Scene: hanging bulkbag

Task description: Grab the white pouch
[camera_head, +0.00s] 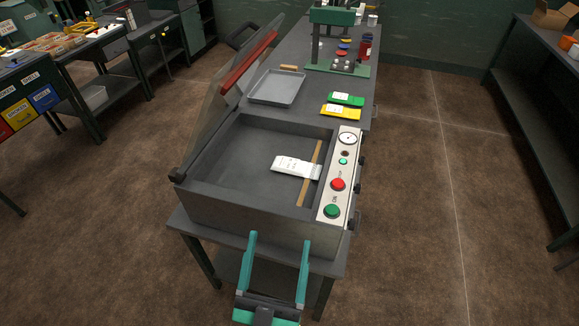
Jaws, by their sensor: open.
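The white pouch (296,167) lies flat inside the open chamber of a grey sealing machine (223,206). Its right end rests on or over a tan bar (309,176) that runs along the right side of the chamber. Some small dark print shows on the pouch. My gripper (280,240) is at the bottom of the view, in front of the machine's near wall. Its two green fingers are spread apart with nothing between them. It is apart from the pouch, which is fully in sight.
The machine's clear lid with a red bar (248,64) stands raised on the left. A control panel (339,182) with red and green buttons lines the right. Behind are a metal tray (277,88), green (346,99) and yellow (341,112) pouches, and a green stand (338,70).

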